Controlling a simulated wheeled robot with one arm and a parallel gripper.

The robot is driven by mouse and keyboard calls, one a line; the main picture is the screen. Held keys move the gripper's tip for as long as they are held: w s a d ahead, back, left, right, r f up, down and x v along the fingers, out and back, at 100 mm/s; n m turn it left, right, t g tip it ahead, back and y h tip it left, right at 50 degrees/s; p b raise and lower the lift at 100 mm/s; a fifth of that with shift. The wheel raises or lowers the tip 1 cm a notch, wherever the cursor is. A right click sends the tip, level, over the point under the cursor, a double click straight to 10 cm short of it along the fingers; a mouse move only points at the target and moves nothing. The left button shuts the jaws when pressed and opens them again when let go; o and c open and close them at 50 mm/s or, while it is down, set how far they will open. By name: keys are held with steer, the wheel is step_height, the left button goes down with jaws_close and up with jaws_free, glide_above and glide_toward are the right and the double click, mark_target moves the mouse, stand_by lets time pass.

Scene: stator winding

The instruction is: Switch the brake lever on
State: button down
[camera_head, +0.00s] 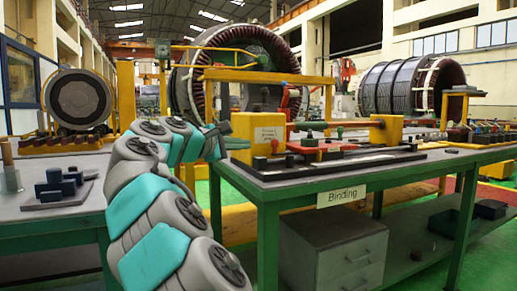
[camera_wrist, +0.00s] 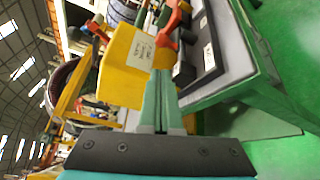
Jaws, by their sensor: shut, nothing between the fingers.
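The winding machine's yellow block (camera_head: 258,136) with a white label stands at the near left end of the bench. A red lever-like part (camera_head: 284,101) rises at its right side; I cannot tell for certain whether this is the brake lever. In the wrist view the labelled yellow block (camera_wrist: 122,68) is just beyond and left of my fingertips, with a red part (camera_wrist: 165,52) beside it. My gripper (camera_wrist: 160,84) is shut and empty, its teal fingers together and pointing at the block's right edge. I cannot tell whether they touch it. In the head view my arm reaches to the block's left side.
The green bench (camera_head: 300,192) carries a "Binding" sign and a dark base plate (camera_head: 340,161) with red parts and small knobs. A second yellow block (camera_head: 386,132) stands further right. A left table (camera_head: 30,216) holds dark blocks. Large stators stand behind.

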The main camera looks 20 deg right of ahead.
mark_target(265, 146)
steer(key=shift+w+d, duration=0.1)
steer(key=shift+w, duration=0.05)
steer(key=x, duration=1)
steer(key=shift+f, duration=0.1)
